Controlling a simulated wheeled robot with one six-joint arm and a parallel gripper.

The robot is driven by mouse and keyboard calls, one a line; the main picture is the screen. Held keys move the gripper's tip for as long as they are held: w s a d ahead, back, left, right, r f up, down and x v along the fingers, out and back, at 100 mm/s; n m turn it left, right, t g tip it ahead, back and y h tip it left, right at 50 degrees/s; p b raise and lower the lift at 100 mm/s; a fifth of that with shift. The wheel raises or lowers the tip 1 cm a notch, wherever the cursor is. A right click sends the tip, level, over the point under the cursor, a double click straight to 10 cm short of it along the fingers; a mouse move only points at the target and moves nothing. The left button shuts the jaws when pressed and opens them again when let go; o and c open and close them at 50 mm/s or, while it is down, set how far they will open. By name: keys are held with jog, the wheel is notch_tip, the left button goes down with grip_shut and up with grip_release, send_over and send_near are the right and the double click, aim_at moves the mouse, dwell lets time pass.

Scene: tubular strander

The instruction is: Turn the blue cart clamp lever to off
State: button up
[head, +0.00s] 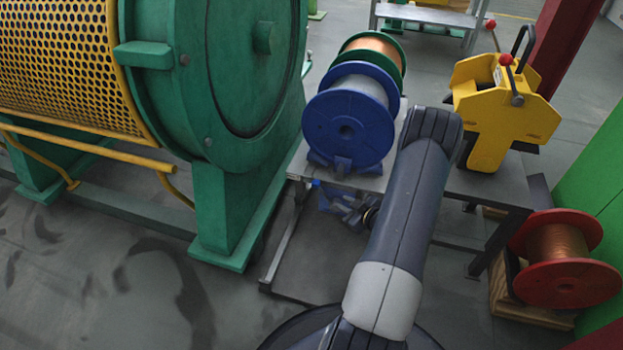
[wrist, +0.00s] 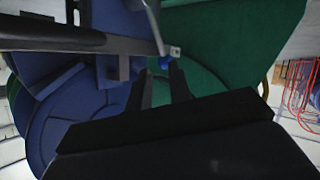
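The clamp lever shows in the head view only as a small blue tip (head: 316,183) at the cart's near edge, below the blue spool (head: 348,120). In the wrist view, a blue knob (wrist: 165,63) sits by the end of a grey bar, just beyond my fingertips. My gripper (wrist: 163,75) has its two dark fingers apart, with the knob seen between their tips. Contact cannot be told. In the head view, my gripper (head: 340,205) is low beside the cart, right of the blue tip and partly hidden by my arm. Most of the lever is hidden.
The green strander (head: 235,170) with its yellow guard rail (head: 100,150) stands left. A green spool (head: 385,48) sits behind the blue one. A yellow device (head: 490,125) stands on a bench right of my arm. A red spool (head: 560,260) stands right. Floor at front left is clear.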

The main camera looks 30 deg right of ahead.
aim_at(323, 192)
jog(key=b+x, duration=0.3)
jog(key=x, duration=0.7)
jog(key=shift+w+f+b, duration=0.15)
jog(key=shift+w+b, duration=0.15)
jog(key=shift+b, duration=0.1)
jog(key=shift+w, duration=0.5)
grip_shut()
